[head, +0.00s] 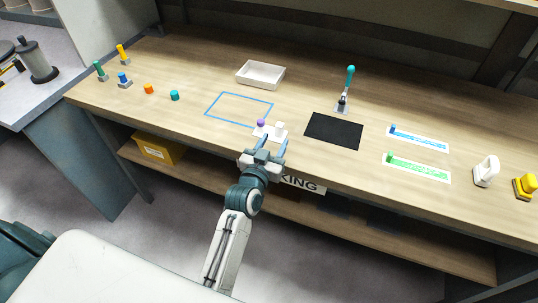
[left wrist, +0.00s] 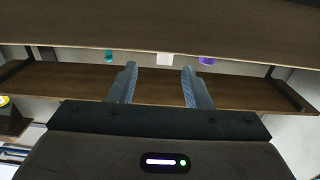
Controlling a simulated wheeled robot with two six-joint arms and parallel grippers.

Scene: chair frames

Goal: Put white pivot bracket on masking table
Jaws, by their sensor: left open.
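A small white bracket-like piece (head: 279,128) stands at the front edge of the wooden masking table (head: 210,130), with a purple knob (head: 261,122) at its left. I cannot tell whether the knob belongs to it. My left gripper (head: 270,146) is open and empty, its fingers pointing at this piece from in front of the table edge. In the left wrist view a white square (left wrist: 165,58) shows beyond and between the open fingers (left wrist: 159,85), with the purple knob to its right. My right gripper is not in view.
A blue outlined rectangle (head: 240,108), a black mat (head: 333,131) and a white tray (head: 260,74) lie on the table. A white tool (head: 487,171) and a yellow one (head: 525,187) stand at the right. Small coloured parts stand at the left. A yellow bin (head: 158,150) sits on the lower shelf.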

